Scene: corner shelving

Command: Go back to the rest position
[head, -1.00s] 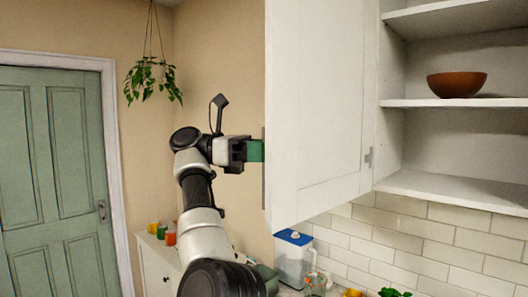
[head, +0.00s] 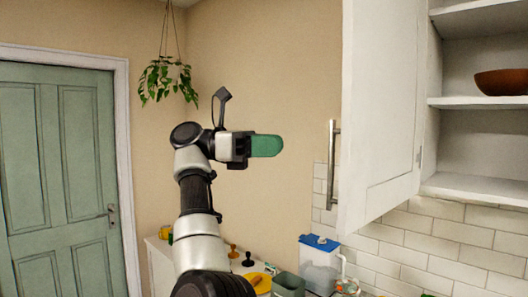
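Nothing shows held at the fingertips. The white cabinet door (head: 385,110) stands open to the right of the gripper. Its metal handle (head: 334,178) shows at the door's left edge, with clear wall between it and the fingertips in the picture.
The open cabinet holds a brown bowl (head: 502,82) on a shelf. A hanging plant (head: 165,80) is at the upper left, near a green door (head: 60,185). Below are a blue-lidded container (head: 320,264) and several small items. Beige wall shows around the gripper.

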